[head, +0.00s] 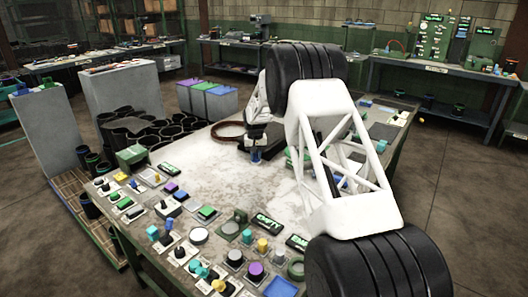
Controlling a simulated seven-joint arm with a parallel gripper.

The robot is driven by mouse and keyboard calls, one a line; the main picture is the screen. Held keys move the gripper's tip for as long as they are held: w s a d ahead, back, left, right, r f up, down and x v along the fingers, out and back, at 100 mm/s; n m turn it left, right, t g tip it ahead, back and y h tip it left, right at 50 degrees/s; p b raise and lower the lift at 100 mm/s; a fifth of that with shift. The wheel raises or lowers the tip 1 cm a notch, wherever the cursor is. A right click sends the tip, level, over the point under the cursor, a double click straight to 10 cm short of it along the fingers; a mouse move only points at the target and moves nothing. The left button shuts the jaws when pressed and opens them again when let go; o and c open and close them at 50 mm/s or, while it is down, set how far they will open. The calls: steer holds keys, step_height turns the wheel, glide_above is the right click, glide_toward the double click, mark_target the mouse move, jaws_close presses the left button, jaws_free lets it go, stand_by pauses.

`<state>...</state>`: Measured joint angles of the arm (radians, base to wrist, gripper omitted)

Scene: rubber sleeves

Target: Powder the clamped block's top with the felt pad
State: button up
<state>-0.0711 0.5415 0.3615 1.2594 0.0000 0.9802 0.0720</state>
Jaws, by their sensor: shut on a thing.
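My gripper (254,147) is dark and small in the head view, at the back middle of the worktable (215,160). I cannot pick out the clamped block for certain. Some green items (291,155) stand right of my gripper, partly hidden behind my white arm.
Several small coloured parts and holders crowd the table's front and left edges, including a green box (132,156) and an "EMPTY" sign (268,221). A brown ring (228,131) lies left of my gripper. The table's middle is clear.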

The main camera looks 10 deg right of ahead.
steer(key=s+a+r, duration=0.2)
steer(key=s+a, duration=0.9)
steer(key=s, duration=0.3)
steer(key=s+a+r, duration=0.3)
steer(key=s+a, duration=0.9)
steer(key=s, duration=0.2)
steer(key=shift+a, duration=0.25)
